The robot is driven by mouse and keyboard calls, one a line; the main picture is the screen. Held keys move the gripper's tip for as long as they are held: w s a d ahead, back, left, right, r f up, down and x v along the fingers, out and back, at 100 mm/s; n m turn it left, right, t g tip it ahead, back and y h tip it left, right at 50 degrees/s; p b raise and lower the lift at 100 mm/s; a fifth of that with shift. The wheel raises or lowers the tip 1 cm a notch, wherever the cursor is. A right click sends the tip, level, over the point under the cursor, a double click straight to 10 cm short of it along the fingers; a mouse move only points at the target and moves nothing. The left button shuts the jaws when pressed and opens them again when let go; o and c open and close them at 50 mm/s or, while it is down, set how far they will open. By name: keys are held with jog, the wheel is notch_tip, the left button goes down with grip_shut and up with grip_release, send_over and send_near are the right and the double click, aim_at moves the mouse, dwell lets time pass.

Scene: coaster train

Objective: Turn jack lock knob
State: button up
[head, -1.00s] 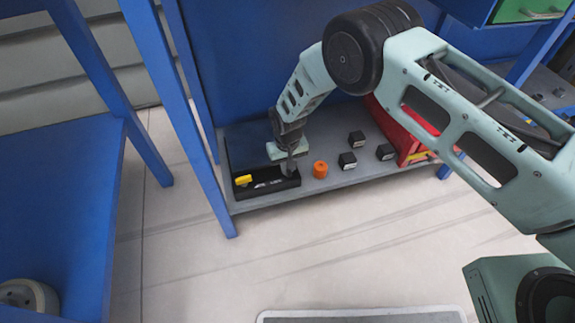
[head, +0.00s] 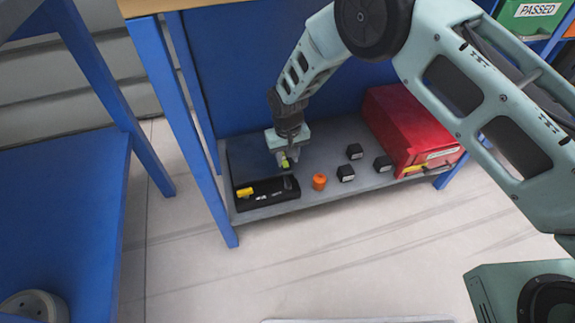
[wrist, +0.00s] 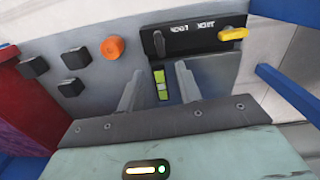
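A black panel (head: 265,198) with small white lettering lies at the front left of the low grey shelf. It carries a yellow knob (head: 245,191) at its left end and a dark knob (head: 288,184) at its right end in the head view. The wrist view shows the yellow knob (wrist: 233,33) and the dark knob (wrist: 158,42) too. I cannot tell which is the jack lock knob. My gripper (head: 287,163) is behind the panel, near the dark knob, apart from both. Its fingers (wrist: 158,90) are spread.
An orange knob-like piece (head: 319,181) and black cubes (head: 346,173) stand right of the panel. A red box (head: 410,130) fills the shelf's right side. Blue table legs (head: 185,140) frame the shelf at left. The floor in front is clear.

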notch_tip(320, 180, up, 6)
jog(key=p, duration=0.1)
jog(key=shift+r, duration=0.2)
dwell(0.4)
